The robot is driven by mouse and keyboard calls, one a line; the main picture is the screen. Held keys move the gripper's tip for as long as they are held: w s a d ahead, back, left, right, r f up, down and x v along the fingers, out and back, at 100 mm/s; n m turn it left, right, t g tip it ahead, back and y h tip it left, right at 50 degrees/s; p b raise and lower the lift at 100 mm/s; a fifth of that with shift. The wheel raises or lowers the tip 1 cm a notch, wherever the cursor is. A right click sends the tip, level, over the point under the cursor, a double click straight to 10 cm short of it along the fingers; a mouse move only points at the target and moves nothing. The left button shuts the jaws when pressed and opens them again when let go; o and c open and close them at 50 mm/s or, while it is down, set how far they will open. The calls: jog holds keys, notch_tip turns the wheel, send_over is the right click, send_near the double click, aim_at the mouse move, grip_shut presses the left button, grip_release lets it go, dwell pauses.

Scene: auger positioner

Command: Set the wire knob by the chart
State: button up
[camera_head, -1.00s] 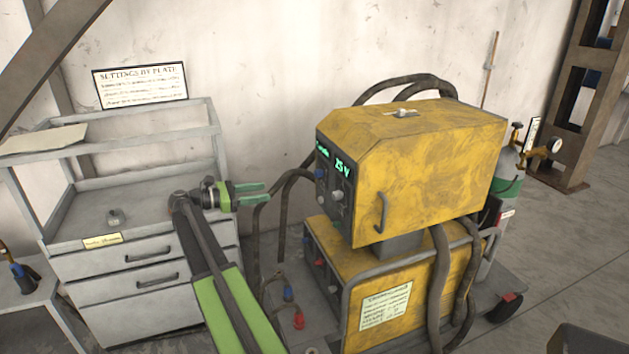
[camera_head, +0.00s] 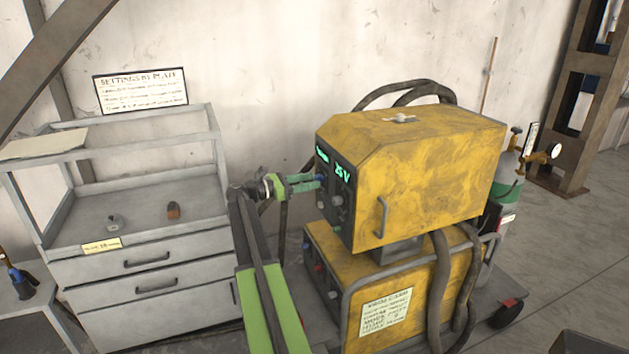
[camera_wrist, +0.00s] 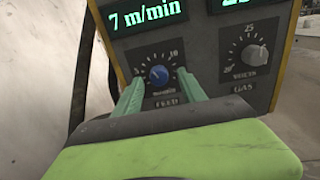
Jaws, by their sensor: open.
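The blue wire feed knob (camera_wrist: 158,76) is on the dark front panel of the yellow welding unit (camera_head: 420,170). Its dial is marked 5 and 10, and the display above (camera_wrist: 148,18) reads 7 m/min. My gripper (camera_wrist: 160,80) is open, one green finger on each side of the knob. I cannot tell whether the fingers touch it. In the head view my gripper (camera_head: 316,182) reaches the panel from the left and partly covers the knob. The chart, a white board headed "Settings by plate" (camera_head: 142,90), stands above the grey cabinet; its smaller lines are unreadable.
The head view shows a 25 V display (camera_head: 342,172). Cables hang behind the unit. The grey cabinet (camera_head: 150,262) stands left, with small items on its shelf. A card (camera_head: 386,312) is on the lower unit.

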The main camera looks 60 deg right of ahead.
jog(key=shift+x, duration=0.9)
grip_shut()
jog(key=shift+d+r, duration=0.1)
